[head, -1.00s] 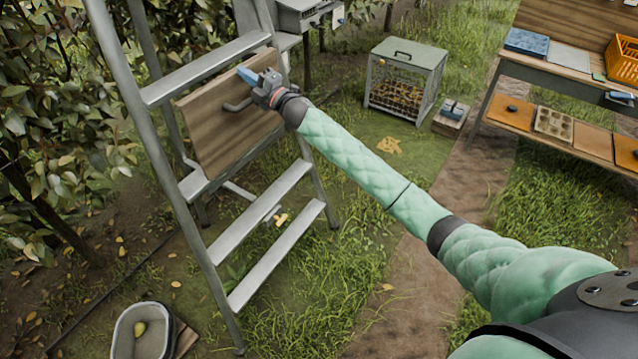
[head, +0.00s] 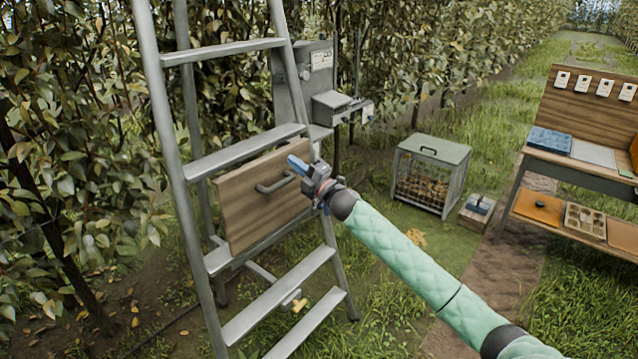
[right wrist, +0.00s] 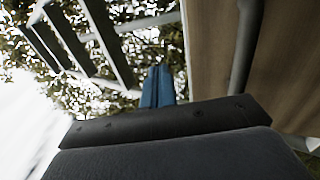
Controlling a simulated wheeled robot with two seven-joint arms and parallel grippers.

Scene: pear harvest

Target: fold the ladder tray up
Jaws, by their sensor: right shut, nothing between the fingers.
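The ladder tray (head: 240,208) is a brown wooden panel with a dark bar handle (head: 272,186). It stands nearly upright in the grey stepladder (head: 172,150), its lower edge near a rung. My right gripper (head: 296,164) is shut and empty. Its blue fingertips are at the panel's upper right, close to the handle; contact cannot be told. In the right wrist view the shut blue fingers (right wrist: 157,87) point past the panel (right wrist: 288,60), and the handle (right wrist: 243,45) runs to their right. My left gripper is not in view.
A grey box on a post (head: 340,105) stands behind the ladder. A wire-sided crate (head: 432,175) sits on the grass to the right. A wooden workbench (head: 590,170) is at far right. Dense foliage (head: 80,150) borders the left.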

